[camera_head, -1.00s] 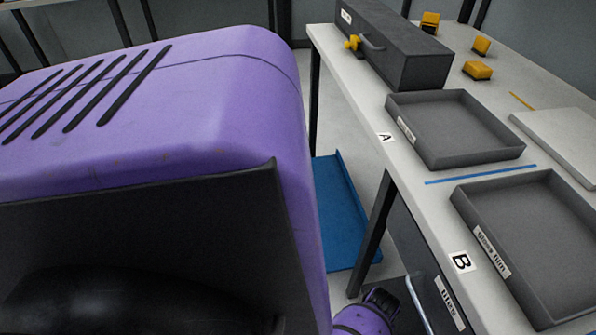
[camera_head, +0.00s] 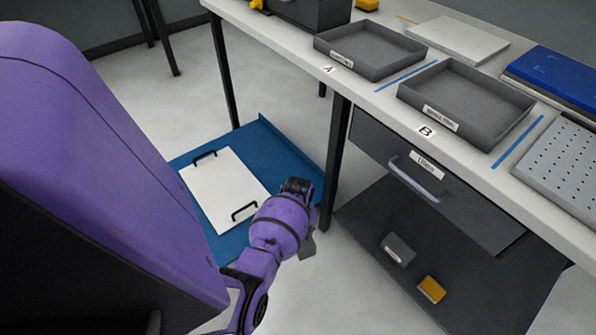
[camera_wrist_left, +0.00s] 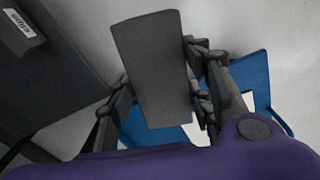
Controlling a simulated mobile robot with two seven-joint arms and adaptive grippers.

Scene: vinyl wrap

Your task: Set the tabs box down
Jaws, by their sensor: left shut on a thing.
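My left gripper (camera_wrist_left: 160,95) is shut on a dark grey box (camera_wrist_left: 152,65), which I take for the tabs box. No label shows on the face I see. In the head view my left gripper (camera_head: 304,215) is low, beside the table leg, and only a small grey part of the box (camera_head: 308,246) shows below it. The box is in the air above the floor, near the dark lower shelf (camera_head: 450,265). My right gripper is in neither view.
A small grey labelled box (camera_head: 398,249) and a yellow block (camera_head: 432,289) lie on the lower shelf. The grey box also shows in the wrist view (camera_wrist_left: 18,30). A blue tray (camera_head: 285,150) with a white handled board (camera_head: 225,185) lies on the floor. Much of the shelf is clear.

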